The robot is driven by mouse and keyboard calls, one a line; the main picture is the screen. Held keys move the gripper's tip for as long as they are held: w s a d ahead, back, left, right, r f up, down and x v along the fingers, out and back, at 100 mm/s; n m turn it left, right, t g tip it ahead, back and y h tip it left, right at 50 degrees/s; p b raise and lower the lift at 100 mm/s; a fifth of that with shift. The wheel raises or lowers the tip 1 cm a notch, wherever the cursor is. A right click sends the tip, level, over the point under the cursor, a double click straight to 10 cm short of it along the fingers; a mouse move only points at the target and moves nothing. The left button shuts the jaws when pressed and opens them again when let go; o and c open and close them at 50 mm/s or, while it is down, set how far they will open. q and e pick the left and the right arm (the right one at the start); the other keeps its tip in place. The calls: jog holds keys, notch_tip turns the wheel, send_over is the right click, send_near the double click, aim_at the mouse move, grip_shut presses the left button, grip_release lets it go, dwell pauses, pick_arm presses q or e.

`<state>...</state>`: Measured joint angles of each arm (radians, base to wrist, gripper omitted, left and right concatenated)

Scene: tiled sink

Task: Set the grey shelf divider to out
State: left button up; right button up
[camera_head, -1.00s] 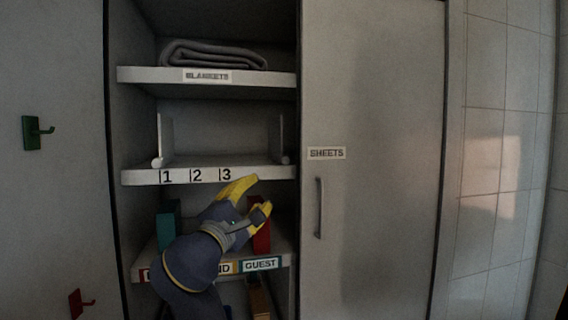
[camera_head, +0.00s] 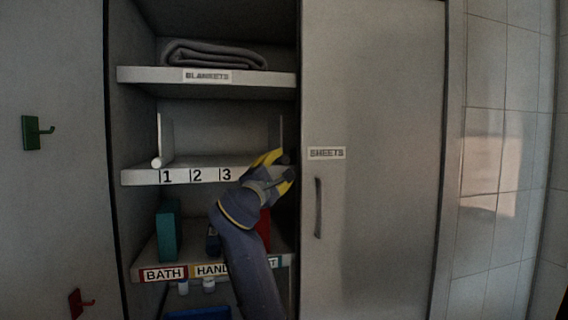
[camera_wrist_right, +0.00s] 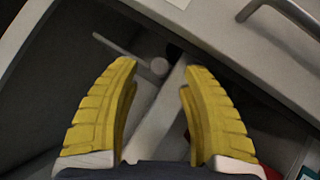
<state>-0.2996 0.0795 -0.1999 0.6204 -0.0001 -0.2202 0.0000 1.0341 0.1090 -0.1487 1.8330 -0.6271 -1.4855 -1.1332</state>
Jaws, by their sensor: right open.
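One divider (camera_head: 164,138) stands at the left by mark 1. The other divider (camera_head: 281,130) stands at the right end; its knob is mostly hidden by my gripper in the head view. In the right wrist view this right divider's knob (camera_wrist_right: 159,66) shows ahead, between the fingertips. My right gripper (camera_head: 282,165) is open and empty, its yellow fingers apart (camera_wrist_right: 162,72), not visibly closed on the knob. My left gripper is not in view.
A sliding door (camera_head: 380,120) labelled SHEETS, with a handle (camera_head: 318,208), stands close to the right of my gripper. A folded blanket (camera_head: 215,54) lies on the upper shelf. Below are a teal item (camera_head: 167,232) and a red item (camera_head: 263,228).

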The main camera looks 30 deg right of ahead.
jog(key=shift+x, duration=1.45)
jog(key=shift+c, duration=0.2)
grip_shut()
jog(key=shift+r, duration=0.1)
